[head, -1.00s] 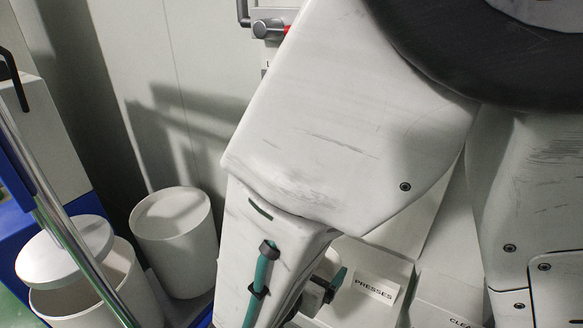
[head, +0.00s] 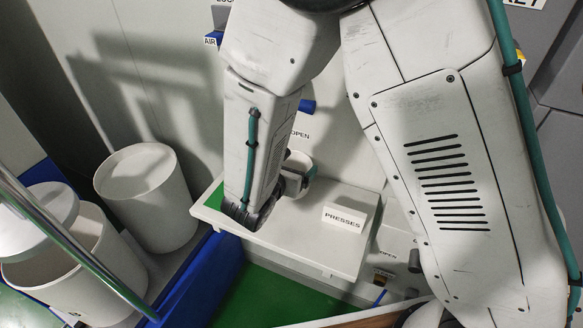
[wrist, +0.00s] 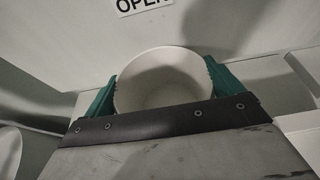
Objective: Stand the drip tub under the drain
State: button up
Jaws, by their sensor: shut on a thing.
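The drip tub (wrist: 162,62) is a white, round, open-topped tub. In the wrist view it sits between the two green fingers of my gripper (wrist: 160,88), which is shut on it, one finger on each side. In the head view only part of the tub (head: 302,163) shows behind my wrist, near the back wall and over the left part of a white shelf (head: 290,238). The tub looks roughly upright and empty. Whether its base touches the shelf cannot be seen. I cannot make out the drain; the wall above the tub is partly covered by my arm.
A PRESSES sign (head: 345,218) stands on the shelf right of the tub. A blue handle (head: 307,105) and an OPEN label (head: 299,134) are on the wall above. White bins (head: 147,195) and a metal rail (head: 75,246) are at left. Green floor shows below the shelf.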

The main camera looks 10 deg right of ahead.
jog(key=shift+f, duration=0.55)
jog(key=shift+f, duration=0.1)
jog(key=o, duration=0.7)
